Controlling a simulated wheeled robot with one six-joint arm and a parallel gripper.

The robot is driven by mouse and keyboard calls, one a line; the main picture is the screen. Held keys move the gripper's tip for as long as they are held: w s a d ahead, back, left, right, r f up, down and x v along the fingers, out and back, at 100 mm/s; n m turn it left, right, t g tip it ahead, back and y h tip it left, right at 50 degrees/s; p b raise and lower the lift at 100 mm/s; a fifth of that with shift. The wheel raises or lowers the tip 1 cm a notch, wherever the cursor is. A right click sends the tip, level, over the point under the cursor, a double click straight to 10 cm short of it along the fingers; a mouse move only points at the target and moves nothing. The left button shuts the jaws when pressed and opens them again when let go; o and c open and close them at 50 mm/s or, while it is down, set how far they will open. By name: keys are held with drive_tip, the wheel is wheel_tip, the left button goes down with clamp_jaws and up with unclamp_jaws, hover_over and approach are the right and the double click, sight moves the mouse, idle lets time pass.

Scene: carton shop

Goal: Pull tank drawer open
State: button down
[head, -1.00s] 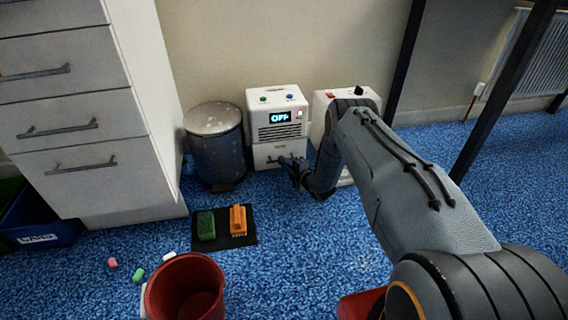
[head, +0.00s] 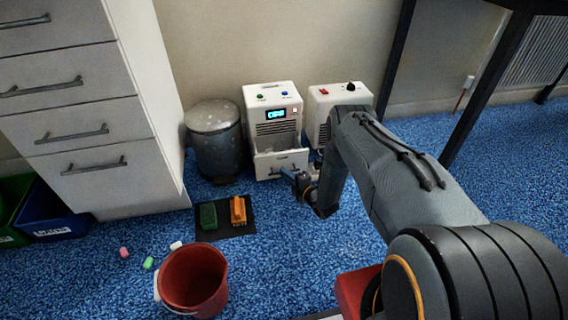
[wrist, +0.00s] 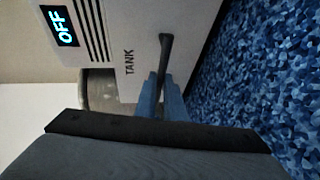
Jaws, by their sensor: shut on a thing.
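A white machine (head: 268,97) with a display reading OFF stands on the floor against the wall. Its tank drawer (head: 268,162) at the bottom is pulled partway out, with the top of its inside showing. In the wrist view the drawer front (wrist: 130,88) carries the word TANK and a dark bar handle (wrist: 164,50). My gripper (head: 296,176) is at the right part of the drawer front, shut on the handle. Its blue fingers (wrist: 162,98) close around the handle's end in the wrist view.
A grey pedal bin (head: 214,145) stands left of the machine, a second white unit (head: 327,102) right. A black mat (head: 238,230) with a green block (head: 208,216) and orange brush (head: 238,210) lies in front. A red bucket (head: 180,292) is nearer.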

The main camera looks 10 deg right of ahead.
drive_tip(key=shift+s+p, duration=0.5)
drive_tip(key=shift+s, duration=0.7)
drive_tip(key=c, duration=1.8)
unclamp_jaws()
drive_tip(key=shift+c, duration=0.2)
drive_tip(key=p+v, duration=0.3)
drive_tip(key=v, duration=0.4)
drive_tip(key=shift+s, duration=0.35)
drive_tip(key=shift+w+d+r, duration=0.1)
drive_tip(key=shift+r, duration=0.05)
